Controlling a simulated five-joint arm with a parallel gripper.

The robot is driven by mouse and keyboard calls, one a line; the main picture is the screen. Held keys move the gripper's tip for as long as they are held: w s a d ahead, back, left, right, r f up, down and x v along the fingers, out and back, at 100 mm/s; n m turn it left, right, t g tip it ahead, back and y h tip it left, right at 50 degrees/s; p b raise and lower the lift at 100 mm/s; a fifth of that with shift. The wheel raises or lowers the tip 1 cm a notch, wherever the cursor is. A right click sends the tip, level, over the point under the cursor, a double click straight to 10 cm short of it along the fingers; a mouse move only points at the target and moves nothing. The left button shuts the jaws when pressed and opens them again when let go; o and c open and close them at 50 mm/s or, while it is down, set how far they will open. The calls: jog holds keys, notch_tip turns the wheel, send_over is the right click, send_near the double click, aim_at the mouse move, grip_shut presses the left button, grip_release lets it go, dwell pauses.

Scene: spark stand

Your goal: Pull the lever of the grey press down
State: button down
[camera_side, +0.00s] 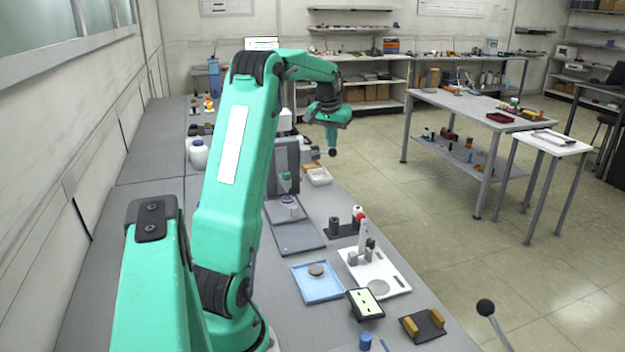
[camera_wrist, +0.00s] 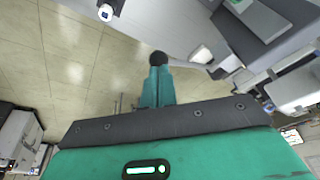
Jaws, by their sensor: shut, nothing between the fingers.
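The grey press (camera_side: 290,157) stands on the bench beyond my arm in the side view, partly hidden by it. A black ball knob (camera_side: 332,153) hangs just below my gripper (camera_side: 331,138). In the wrist view, the lever's black knob (camera_wrist: 158,58) sits at the tips of my gripper (camera_wrist: 157,75), with its pale rod (camera_wrist: 190,65) running right toward the press. My gripper is shut and holds nothing. I cannot tell whether the tips touch the knob or are slightly apart.
A white tray (camera_side: 319,177) lies near the press. Nearer on the bench are a blue tray (camera_side: 335,290), a white fixture plate (camera_side: 361,268) and a small meter (camera_side: 365,304). Another black ball on a rod (camera_side: 486,307) shows at lower right.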

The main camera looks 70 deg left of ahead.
jog(key=shift+r, duration=0.1)
notch_tip(320, 180, up, 7)
dwell(0.9)
